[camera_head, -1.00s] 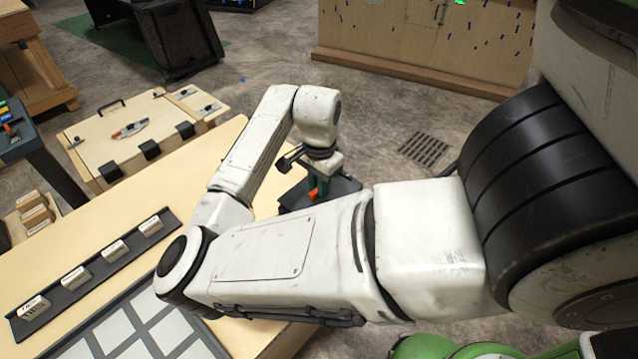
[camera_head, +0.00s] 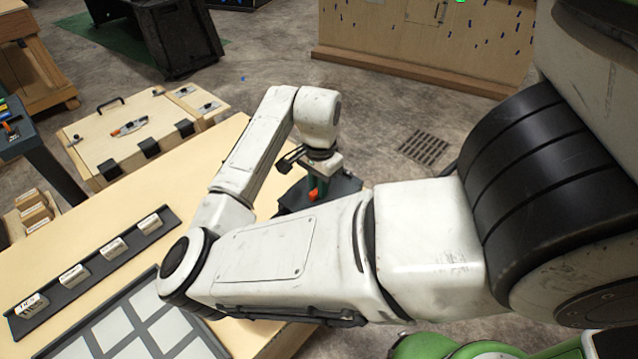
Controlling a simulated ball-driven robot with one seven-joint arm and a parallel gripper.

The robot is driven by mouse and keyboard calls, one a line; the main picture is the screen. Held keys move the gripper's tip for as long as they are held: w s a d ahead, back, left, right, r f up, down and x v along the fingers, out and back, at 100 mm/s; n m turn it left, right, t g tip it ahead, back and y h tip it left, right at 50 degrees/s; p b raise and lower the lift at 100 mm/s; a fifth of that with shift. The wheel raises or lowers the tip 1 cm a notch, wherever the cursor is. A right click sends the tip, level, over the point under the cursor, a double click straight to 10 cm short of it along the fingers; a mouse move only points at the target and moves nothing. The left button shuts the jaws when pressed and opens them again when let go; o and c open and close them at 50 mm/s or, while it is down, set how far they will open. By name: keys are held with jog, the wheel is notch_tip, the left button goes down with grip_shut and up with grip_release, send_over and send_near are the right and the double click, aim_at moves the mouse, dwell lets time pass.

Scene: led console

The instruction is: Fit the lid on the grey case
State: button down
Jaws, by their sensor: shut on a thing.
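My gripper (camera_head: 317,172) is at the far end of my arm, beyond the pale bench's right edge. My forearm hides much of the space below it. A dark grey flat-topped thing (camera_head: 346,186) lies around and below that part. It is partly hidden, and I cannot tell whether it is the lid, the grey case or both. Whether lid and case touch cannot be seen.
The pale bench (camera_head: 225,165) carries a dark rail (camera_head: 92,266) with several labelled blocks and a grey-framed panel of light squares (camera_head: 110,328). A wooden chest (camera_head: 128,128) with black hinges stands behind. Open floor with a grate (camera_head: 424,148) lies to the right.

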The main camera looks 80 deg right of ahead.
jog(key=shift+f+b, duration=0.35)
jog(key=shift+f, duration=0.25)
dwell(0.4)
jog(key=c, duration=1)
grip_release()
notch_tip(320, 180, up, 11)
jog(key=shift+f+b, duration=0.1)
jog(key=shift+b, duration=0.3)
